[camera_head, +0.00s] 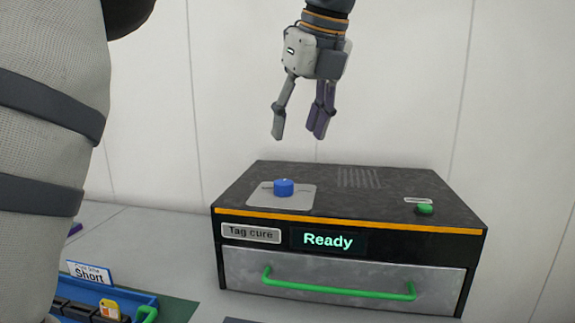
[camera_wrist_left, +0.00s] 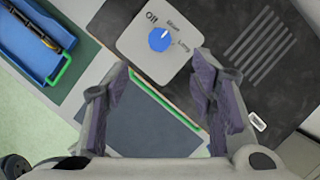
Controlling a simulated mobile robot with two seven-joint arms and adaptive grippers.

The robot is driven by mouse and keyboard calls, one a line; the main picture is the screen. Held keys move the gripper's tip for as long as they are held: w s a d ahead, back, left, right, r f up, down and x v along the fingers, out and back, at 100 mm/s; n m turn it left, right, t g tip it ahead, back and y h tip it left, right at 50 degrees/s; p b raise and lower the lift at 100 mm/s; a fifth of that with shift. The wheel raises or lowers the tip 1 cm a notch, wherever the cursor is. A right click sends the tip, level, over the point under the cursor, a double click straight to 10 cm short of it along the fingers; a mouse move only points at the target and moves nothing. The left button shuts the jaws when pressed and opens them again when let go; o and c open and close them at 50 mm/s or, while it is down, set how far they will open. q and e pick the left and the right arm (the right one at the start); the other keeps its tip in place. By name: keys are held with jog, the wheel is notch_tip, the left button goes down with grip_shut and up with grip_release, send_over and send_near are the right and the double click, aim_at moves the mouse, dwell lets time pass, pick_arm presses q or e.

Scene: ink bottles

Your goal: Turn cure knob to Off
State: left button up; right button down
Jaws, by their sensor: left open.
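The blue cure knob (camera_head: 284,187) sits on a light plate (camera_head: 262,197) on top of the dark tag cure box (camera_head: 330,232). In the left wrist view the knob (camera_wrist_left: 162,39) shows a white pointer mark toward the upper right, on the side of the middle label, away from "Off" and short of "Long". My left gripper (camera_head: 300,126) is open and empty in the air above the box, apart from the knob. In the left wrist view its spread fingers (camera_wrist_left: 160,75) lie below the knob. My right gripper is not in view.
The box display (camera_head: 328,241) reads "Ready". A green button (camera_head: 425,209) sits at the top right, and the front drawer (camera_head: 330,283) with its green handle looks shut. A blue tray (camera_head: 110,297) labelled "Short" stands at lower left. The air around the knob is clear.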

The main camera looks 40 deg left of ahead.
aim_at(284, 182)
pick_arm(q)
jog(key=x, duration=1.1)
jog(key=shift+a+f, duration=0.15)
jog(key=shift+f, duration=0.15)
jog(key=c, duration=1.1)
